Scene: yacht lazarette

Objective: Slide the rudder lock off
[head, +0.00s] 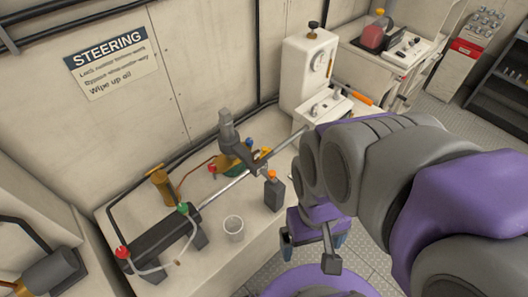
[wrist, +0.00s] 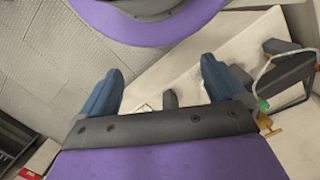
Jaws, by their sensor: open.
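No part is labelled as the rudder lock, so I cannot tell for sure which one it is. A dark grey upright fitting (head: 232,138) with an arm stands at the silver rod (head: 237,181) of the steering ram. The ram's dark body (head: 160,238) lies on the pale bench at the left. My gripper (head: 316,240) hangs by the bench's front side, right of the ram, partly hidden by my arm. In the wrist view its two blue fingers (wrist: 164,88) are wide apart, with nothing held between them. A small dark block (wrist: 170,99) shows beyond the gap.
A white gauge unit (head: 309,70) stands behind. A steering sign (head: 110,57) is on the wall.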

